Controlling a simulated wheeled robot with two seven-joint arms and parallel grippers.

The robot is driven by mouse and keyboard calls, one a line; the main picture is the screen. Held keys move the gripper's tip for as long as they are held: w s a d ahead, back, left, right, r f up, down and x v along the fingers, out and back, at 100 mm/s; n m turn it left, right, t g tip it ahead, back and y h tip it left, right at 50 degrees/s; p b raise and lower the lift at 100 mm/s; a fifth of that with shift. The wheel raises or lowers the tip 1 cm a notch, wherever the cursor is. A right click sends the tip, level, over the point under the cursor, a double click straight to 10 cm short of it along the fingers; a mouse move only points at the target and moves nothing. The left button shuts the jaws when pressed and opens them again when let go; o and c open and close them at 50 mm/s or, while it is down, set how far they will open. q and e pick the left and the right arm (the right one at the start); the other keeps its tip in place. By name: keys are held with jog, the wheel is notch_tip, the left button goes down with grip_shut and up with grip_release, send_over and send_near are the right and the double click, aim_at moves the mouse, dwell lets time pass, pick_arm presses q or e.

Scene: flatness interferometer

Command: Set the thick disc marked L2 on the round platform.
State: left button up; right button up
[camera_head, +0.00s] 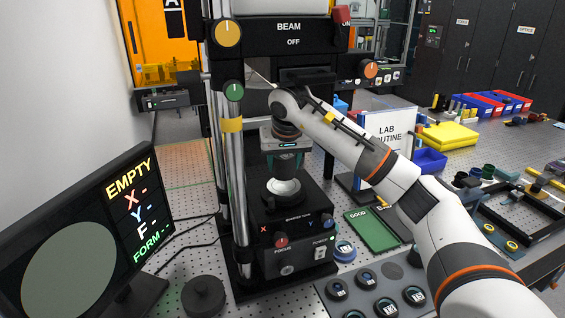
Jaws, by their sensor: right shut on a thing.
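My right gripper (283,168) points down from the wrist over the interferometer's stage. It is shut on a disc, mostly hidden by the fingers; I cannot read its marking. The round platform (284,194) shows as a pale round piece on the black instrument base, directly under the gripper. I cannot tell whether the disc touches it. My left gripper is not in view.
A grey tray (378,292) with several dark discs lies at the front right, and a blue-rimmed disc (344,251) sits beside it. A green GOOD tray (374,230) lies behind. The monitor (130,190) at left reads EMPTY. A chrome column (233,190) stands left of the gripper.

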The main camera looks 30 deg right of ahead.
aim_at(283, 171)
jog(key=shift+w+d+f, duration=0.1)
jog(key=shift+w+d, duration=0.25)
jog(key=shift+w, duration=0.25)
notch_tip(283, 171, down, 3)
jog(key=shift+r+p, duration=0.15)
jog(key=shift+p, duration=0.9)
jog(key=shift+f, duration=0.25)
jog(key=shift+f, duration=0.1)
jog(key=shift+f, duration=0.15)
jog(key=o, duration=1.2)
jog(key=shift+s, duration=0.1)
